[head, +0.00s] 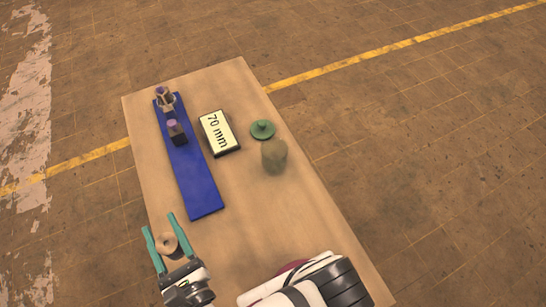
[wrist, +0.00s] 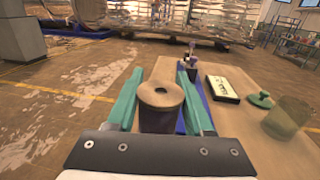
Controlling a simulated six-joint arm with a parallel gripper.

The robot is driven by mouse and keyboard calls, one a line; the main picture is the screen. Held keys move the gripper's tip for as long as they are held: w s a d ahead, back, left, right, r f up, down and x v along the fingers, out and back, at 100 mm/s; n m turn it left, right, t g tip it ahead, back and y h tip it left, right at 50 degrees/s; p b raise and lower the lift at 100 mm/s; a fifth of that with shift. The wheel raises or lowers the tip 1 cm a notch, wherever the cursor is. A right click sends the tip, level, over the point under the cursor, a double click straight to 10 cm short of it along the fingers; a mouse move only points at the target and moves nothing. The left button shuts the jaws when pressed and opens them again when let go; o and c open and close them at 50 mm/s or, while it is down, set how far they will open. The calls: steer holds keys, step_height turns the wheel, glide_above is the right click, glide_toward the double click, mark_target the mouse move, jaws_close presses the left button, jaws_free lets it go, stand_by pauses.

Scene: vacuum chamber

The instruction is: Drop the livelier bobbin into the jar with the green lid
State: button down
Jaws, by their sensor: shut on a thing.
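My gripper (head: 158,222) is shut on a tan bobbin (head: 168,243) with a centre hole, over the near left corner of the table. In the wrist view the bobbin (wrist: 161,94) sits upright between the two teal fingers, with a pale top flange and a darker body. The jar (head: 274,158) is greenish, see-through and open, to the right of my gripper and farther back; it also shows in the wrist view (wrist: 287,118). The green lid (head: 262,130) with a knob lies on the table just behind the jar. I cannot tell whether the jar holds anything.
A blue strip (head: 195,180) runs along the table's left side. Two small dark pieces with purplish parts stand on it, one nearer (head: 176,132) and one farther (head: 165,98). A display reading "70 mm" (head: 219,132) lies between strip and lid. The table (head: 240,220) is bare before the jar.

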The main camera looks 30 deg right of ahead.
stand_by(0.3)
steer(key=w+d+r+m+g+h, duration=0.25)
steer(key=w+d+m+h, duration=0.45)
steer(key=w+d+h, duration=0.55)
steer(key=d+r+m+g+h, duration=0.2)
steer(key=d+m+g+h, duration=0.1)
steer(key=d, duration=0.7)
steer(key=d+r+m+g+h, duration=0.2)
steer(key=d+m+g, duration=0.1)
steer(key=d, duration=0.6)
step_height(320, 180, down, 10)
steer(key=shift+s+f, duration=0.1)
steer(key=shift+c, duration=1)
jaws_free()
